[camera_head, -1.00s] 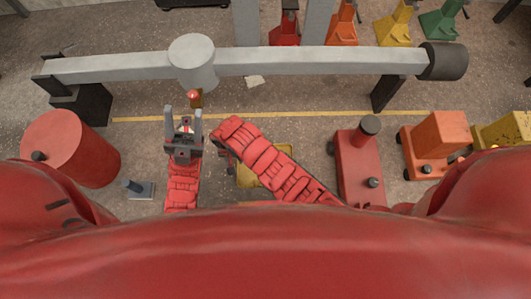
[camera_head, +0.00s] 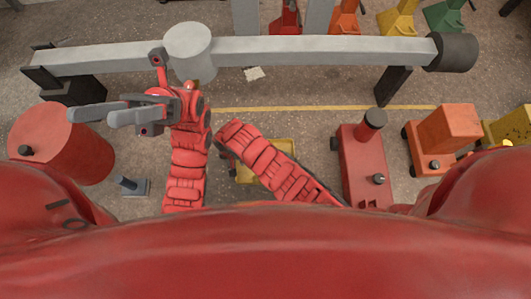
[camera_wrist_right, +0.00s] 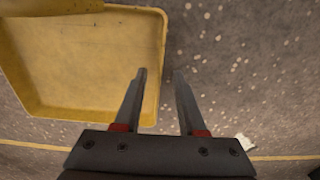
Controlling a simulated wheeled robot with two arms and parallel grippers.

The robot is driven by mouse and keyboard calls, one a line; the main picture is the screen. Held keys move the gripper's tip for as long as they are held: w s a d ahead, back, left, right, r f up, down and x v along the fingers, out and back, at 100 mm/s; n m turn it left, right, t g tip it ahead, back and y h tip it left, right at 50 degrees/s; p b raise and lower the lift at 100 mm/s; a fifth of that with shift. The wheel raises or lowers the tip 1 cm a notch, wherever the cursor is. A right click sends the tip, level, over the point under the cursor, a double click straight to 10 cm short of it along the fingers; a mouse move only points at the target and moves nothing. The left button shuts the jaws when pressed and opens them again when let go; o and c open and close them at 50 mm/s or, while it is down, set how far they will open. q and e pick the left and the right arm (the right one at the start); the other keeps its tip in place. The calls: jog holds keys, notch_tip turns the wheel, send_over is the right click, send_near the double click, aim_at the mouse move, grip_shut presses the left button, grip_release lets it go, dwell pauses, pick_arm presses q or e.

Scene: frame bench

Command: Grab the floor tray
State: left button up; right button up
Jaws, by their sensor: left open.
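The yellow floor tray (camera_head: 283,150) lies on the floor, partly hidden under my right arm in the head view. In the right wrist view, the tray (camera_wrist_right: 80,62) fills the upper left. My right gripper (camera_wrist_right: 160,73) is open, with the tray's right wall passing between its two fingertips. I cannot tell whether either finger touches the wall. In the head view, my right gripper is mostly hidden below its arm. My left gripper (camera_head: 90,115) is open and empty, fingers pointing left, above the floor near the red drum and apart from the tray.
A grey beam (camera_head: 310,51) on dark supports crosses the far side. A red drum (camera_head: 60,145) stands left, with a small grey pedestal (camera_head: 132,186) beside it. A red wheeled unit (camera_head: 362,165) and an orange one (camera_head: 443,135) stand right.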

jog(key=shift+f, duration=0.55)
pick_arm(q)
jog(key=s+a+m+t+y, duration=0.1)
jog(key=s+a+r+m+t+y, duration=0.1)
jog(key=s+t+y, duration=0.1)
jog(key=shift+m, duration=0.3)
pick_arm(e)
grip_shut()
dwell(0.6)
